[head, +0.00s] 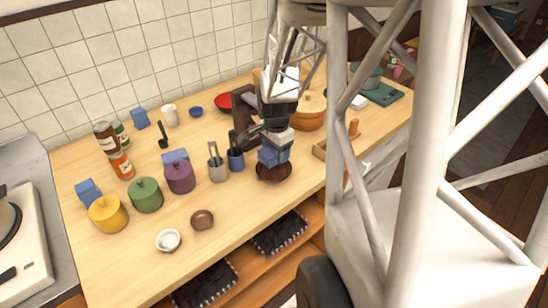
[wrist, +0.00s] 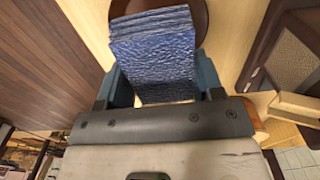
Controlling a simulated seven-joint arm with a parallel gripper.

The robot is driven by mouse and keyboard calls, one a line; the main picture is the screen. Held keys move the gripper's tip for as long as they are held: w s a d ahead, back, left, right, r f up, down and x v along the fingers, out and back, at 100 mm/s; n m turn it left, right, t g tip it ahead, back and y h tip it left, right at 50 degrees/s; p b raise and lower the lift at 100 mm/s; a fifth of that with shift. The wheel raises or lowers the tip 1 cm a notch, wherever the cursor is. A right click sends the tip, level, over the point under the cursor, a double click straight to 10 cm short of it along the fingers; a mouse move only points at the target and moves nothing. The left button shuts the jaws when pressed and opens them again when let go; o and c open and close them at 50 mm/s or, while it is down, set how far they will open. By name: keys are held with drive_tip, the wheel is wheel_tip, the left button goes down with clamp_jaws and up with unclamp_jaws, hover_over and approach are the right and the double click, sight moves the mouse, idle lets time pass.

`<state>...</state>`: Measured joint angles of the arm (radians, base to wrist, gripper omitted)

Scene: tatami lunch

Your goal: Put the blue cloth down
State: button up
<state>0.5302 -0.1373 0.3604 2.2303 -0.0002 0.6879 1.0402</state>
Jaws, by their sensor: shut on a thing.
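The blue cloth (wrist: 152,50) is a folded, layered stack with a rough texture. It sits between the fingers of my gripper (wrist: 160,88) in the wrist view. In the head view the blue cloth (head: 272,157) shows under my gripper (head: 274,146), which is shut on it. The cloth is just above or at a dark brown bowl (head: 274,174) near the counter's front edge. The bowl's rim also shows behind the cloth in the wrist view (wrist: 201,20). I cannot tell whether cloth and bowl touch.
On the wooden counter (head: 235,208), a blue cup (head: 235,159) and a grey utensil holder (head: 217,170) stand left of my gripper. Purple (head: 180,177), green (head: 146,195) and yellow (head: 108,214) pots stand farther left. A wooden pot (head: 310,112) is behind right. The front strip between the small bowls and brown bowl is clear.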

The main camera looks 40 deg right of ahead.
sight(276, 159)
drive_tip(key=shift+f, duration=1.75)
drive_tip(key=shift+f, duration=0.3)
drive_tip(key=o, duration=0.9)
wheel_tip(276, 159, up, 13)
drive_tip(key=shift+f, duration=0.1)
